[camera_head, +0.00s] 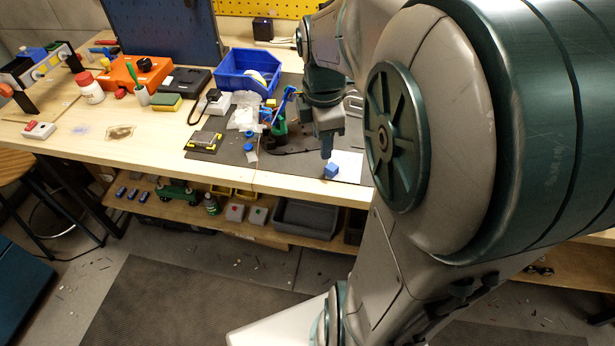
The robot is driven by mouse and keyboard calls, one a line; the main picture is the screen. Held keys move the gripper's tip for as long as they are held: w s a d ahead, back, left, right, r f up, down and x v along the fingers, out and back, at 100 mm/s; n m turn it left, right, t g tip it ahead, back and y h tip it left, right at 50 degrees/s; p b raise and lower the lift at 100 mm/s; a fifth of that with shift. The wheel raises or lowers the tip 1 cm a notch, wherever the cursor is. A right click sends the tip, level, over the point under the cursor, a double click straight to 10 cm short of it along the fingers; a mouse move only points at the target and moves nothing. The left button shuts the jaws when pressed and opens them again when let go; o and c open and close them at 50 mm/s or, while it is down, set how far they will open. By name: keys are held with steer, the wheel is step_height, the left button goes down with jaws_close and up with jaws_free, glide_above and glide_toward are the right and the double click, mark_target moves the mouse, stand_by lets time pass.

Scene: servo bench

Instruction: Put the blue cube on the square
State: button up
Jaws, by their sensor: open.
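The blue cube (331,170) sits near the front edge of the bench, on or at the left edge of the white square (347,163); I cannot tell how much of it rests on the square. My gripper (327,152) points down just above and slightly left of the cube. It is open, and its fingers are small and partly merged in this view. The cube appears free of the fingers. The right part of the square is hidden behind my arm.
A dark mat (290,176) lies under the square. A blue bin (248,72), a clear plastic bag (245,113), a dark clipboard-like plate (204,142) and small blue parts lie to the left. A dark cable (290,151) runs close to my gripper. The bench's front left is mostly clear.

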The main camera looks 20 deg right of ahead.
steer(key=s+a+m+t, duration=0.2)
steer(key=s+a+m, duration=0.5)
steer(key=m, duration=0.9)
steer(key=shift+s+a+f+y, duration=0.25)
steer(key=shift+s+f, duration=0.2)
steer(key=shift+s, duration=0.65)
